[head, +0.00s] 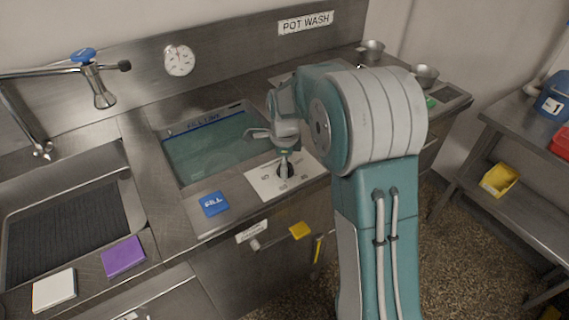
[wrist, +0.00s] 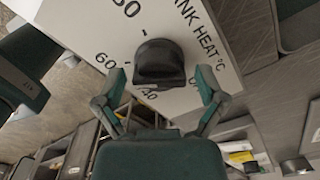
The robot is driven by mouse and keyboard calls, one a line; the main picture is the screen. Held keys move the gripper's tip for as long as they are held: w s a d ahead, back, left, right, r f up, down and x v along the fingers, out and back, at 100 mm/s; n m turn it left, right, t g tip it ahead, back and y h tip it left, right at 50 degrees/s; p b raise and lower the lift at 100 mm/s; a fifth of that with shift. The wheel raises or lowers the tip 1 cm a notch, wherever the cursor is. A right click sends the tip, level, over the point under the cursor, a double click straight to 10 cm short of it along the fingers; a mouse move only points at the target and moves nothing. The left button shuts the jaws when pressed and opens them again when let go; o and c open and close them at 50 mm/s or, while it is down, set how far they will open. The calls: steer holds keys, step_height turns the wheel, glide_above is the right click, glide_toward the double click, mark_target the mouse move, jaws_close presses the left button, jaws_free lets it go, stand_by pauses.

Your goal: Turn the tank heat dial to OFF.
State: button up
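The tank heat dial (wrist: 158,60) is a black knob on a white panel (wrist: 200,62) lettered "TANK HEAT °C" with numbers and tick marks. In the head view the panel (head: 262,184) lies at the counter's front, right of the blue FILL plate, and the dark dial (head: 285,171) is partly covered by my gripper (head: 284,158). My gripper points down over the dial. In the wrist view its fingers (wrist: 160,76) are spread, one on each side of the knob, with gaps visible.
The water tank (head: 215,145) lies behind the panel. A blue FILL plate (head: 213,204) is to its left. The sink (head: 70,235) and a purple sponge (head: 123,257) are further left.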

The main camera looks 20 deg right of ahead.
steer(key=c, duration=0.6)
